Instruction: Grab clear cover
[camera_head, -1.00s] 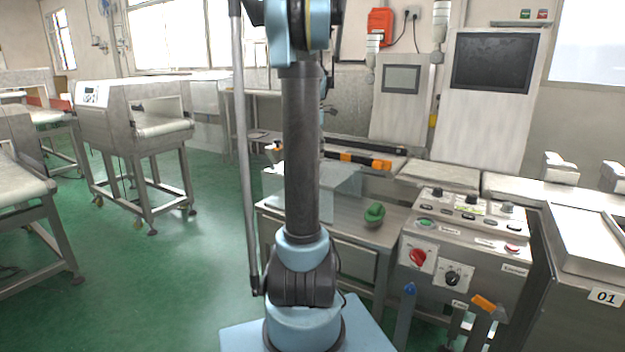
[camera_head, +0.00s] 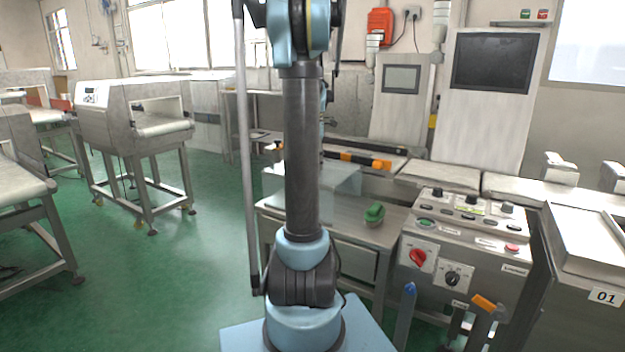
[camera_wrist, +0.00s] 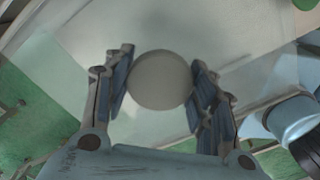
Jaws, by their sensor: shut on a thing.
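The clear cover (camera_head: 343,181) is a see-through box shape on the metal worktable, partly hidden behind my arm in the head view. In the wrist view a round grey knob (camera_wrist: 160,80) sits between my fingers, in front of a pale, partly see-through surface that looks like the cover's top (camera_wrist: 75,95). My gripper (camera_wrist: 161,85) is shut on this knob, with a finger pad at each side. In the head view my gripper is hidden behind my arm.
A green object (camera_head: 374,213) lies on the worktable (camera_head: 385,234), right of the cover. A black-and-orange bar (camera_head: 355,159) lies behind it. A control panel (camera_head: 462,236) with a red knob stands at the right.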

